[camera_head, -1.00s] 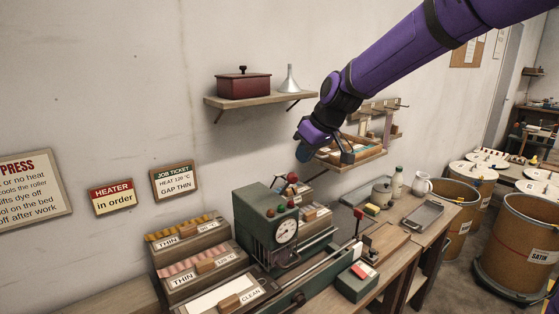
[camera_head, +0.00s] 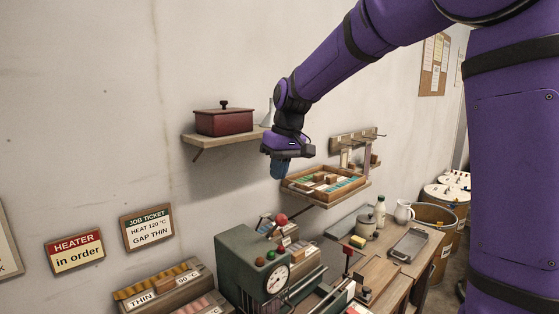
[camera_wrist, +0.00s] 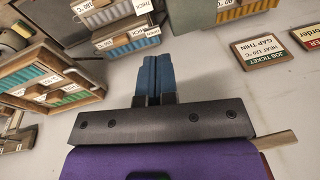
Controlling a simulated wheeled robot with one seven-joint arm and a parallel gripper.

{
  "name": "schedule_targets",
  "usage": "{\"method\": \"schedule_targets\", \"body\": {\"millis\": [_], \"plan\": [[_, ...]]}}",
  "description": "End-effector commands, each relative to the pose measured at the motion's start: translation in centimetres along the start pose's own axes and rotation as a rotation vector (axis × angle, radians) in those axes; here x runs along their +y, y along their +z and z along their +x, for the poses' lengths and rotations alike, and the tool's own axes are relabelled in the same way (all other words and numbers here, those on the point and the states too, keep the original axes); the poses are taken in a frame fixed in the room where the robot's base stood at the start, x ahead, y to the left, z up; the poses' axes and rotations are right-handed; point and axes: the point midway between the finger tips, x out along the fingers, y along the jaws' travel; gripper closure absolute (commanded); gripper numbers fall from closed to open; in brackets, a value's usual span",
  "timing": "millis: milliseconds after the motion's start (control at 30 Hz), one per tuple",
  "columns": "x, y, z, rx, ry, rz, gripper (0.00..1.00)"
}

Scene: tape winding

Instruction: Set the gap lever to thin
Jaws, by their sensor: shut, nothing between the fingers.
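A green machine (camera_head: 250,272) with a round dial (camera_head: 277,280) stands on the bench, cut off by the bottom edge in the head view. A lever with a red ball knob (camera_head: 281,219) rises at its top, and another upright lever with a red handle (camera_head: 348,250) stands to its right. I cannot tell which is the gap lever, nor read its setting. My gripper (camera_head: 281,172) hangs empty above the machine, well clear of both levers. In the wrist view, its blue fingers (camera_wrist: 152,62) are together with nothing between them.
The job ticket (camera_head: 147,228) reads heat 120 °C, gap thin. A shelf with a red box (camera_head: 224,121) and a shelf tray (camera_head: 347,188) are close to my gripper. Labelled bins (camera_head: 160,287) sit left of the machine. A jug (camera_head: 403,211) and metal tray (camera_head: 410,243) stand at right.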

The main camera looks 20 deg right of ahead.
Motion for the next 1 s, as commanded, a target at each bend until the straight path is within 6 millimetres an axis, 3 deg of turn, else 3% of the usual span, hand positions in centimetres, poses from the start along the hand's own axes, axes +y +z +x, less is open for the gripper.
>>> {"method": "schedule_targets", "body": {"millis": [233,400,600,1000], "plan": [[0.0,0.0,4.8,-0.004,-0.001,-0.001,1.0],[0.0,1.7,6.3,-0.001,0.0,-0.002,1.0],[0.0,2.7,7.3,0.0,0.0,-0.001,1.0],[0.0,2.8,7.4,0.002,0.0,-0.002,1.0]]}}
